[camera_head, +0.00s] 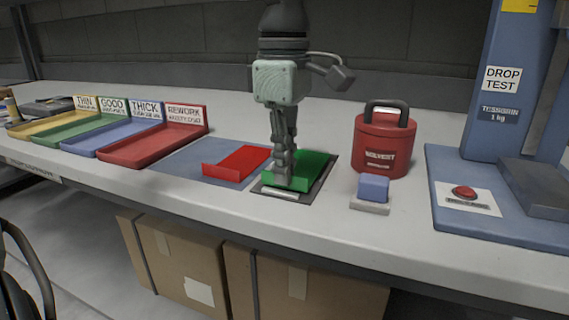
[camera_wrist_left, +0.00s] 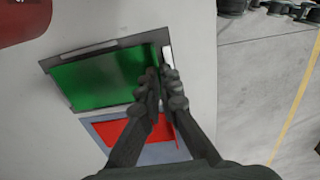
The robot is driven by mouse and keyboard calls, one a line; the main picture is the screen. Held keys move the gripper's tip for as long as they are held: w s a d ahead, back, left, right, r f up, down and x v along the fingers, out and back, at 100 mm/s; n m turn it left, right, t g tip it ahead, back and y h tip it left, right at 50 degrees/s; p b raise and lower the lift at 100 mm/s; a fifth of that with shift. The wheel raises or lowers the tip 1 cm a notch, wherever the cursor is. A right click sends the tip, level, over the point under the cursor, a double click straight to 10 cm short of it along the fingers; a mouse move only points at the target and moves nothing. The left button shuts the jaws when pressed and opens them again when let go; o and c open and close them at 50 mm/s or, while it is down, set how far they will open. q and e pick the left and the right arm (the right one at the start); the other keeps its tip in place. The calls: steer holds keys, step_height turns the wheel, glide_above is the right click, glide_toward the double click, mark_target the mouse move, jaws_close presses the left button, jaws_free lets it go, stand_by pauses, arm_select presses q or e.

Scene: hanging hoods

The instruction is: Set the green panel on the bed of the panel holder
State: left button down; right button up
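The green panel (camera_head: 314,168) is a flat sheet with an upturned front edge. It lies over the bed of the dark panel holder (camera_head: 330,162), within its frame; I cannot tell whether it fully touches the bed. The panel (camera_wrist_left: 100,78) and the holder's dark rim (camera_wrist_left: 62,58) also show in the left wrist view. My left gripper (camera_head: 284,178) points down at the panel's front edge. Its fingertips (camera_wrist_left: 163,76) are close together on either side of that edge and hide part of it. My right gripper is in neither view.
A red panel (camera_head: 236,163) lies on a blue mat (camera_head: 183,158) left of the holder. A red solvent can (camera_head: 383,145) and a small blue block (camera_head: 374,187) stand to the right. Coloured trays (camera_head: 150,146) are at left; a blue drop-test stand (camera_head: 510,215) is at right.

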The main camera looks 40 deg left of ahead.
arm_select(q)
steer(key=shift+f, duration=0.3)
steer(key=c, duration=1.6)
jaws_free()
steer(key=shift+c, duration=0.2)
steer(key=shift+r, duration=0.1)
step_height(320, 180, up, 12)
